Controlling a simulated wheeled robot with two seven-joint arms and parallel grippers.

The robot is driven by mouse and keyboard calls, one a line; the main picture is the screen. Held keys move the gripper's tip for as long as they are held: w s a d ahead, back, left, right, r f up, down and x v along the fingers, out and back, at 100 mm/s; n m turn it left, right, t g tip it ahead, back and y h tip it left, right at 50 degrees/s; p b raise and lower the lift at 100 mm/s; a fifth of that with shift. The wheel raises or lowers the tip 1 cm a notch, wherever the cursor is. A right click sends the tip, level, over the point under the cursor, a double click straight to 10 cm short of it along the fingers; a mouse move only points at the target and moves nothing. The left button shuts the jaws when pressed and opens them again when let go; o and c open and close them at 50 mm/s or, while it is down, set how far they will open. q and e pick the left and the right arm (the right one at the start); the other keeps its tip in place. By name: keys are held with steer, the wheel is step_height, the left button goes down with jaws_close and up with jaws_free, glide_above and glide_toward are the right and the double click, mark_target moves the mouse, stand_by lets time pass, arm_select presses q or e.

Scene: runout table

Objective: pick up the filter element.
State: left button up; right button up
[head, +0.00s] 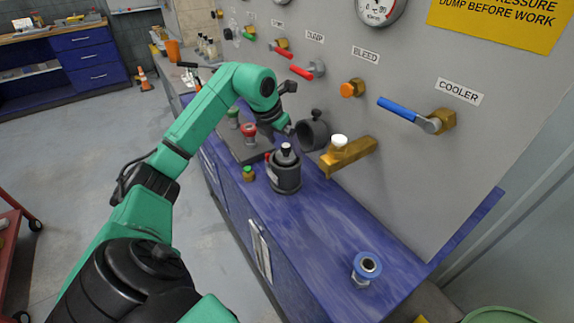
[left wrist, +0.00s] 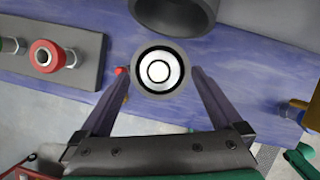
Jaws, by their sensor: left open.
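My left gripper (head: 287,131) is above the bench; its fingers are mostly hidden in the head view. In the left wrist view the gripper (left wrist: 160,78) is open, with its two fingers apart. A dark round canister (head: 285,181) with a narrower top piece stands upright below it. A round top with white and black rings (left wrist: 159,72) shows between the fingertips; contact cannot be told. A blue flanged ring piece (head: 367,268) with a dark bore stands apart near the bench's near end. I cannot tell for certain which is the filter element. My right gripper is out of view.
A dark open cylinder (head: 312,136) on the wall panel is close to the gripper, also in the left wrist view (left wrist: 175,14). A brass fitting (head: 350,153) juts out to its right. A plate with a red knob (head: 249,131) lies left. Blue bench top between canister and flanged piece is clear.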

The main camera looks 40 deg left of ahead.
mark_target(285, 146)
arm_select(q)
steer(key=p+x, duration=0.1)
steer(key=x, duration=0.1)
steer(key=shift+w+f, duration=0.3)
steer(key=shift+f, duration=0.3)
steer(key=shift+w, duration=0.1)
jaws_close()
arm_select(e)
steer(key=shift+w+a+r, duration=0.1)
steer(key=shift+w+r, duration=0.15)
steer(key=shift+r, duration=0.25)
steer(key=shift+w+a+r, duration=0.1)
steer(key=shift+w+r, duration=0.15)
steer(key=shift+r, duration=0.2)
arm_select(q)
steer(key=shift+a, duration=0.1)
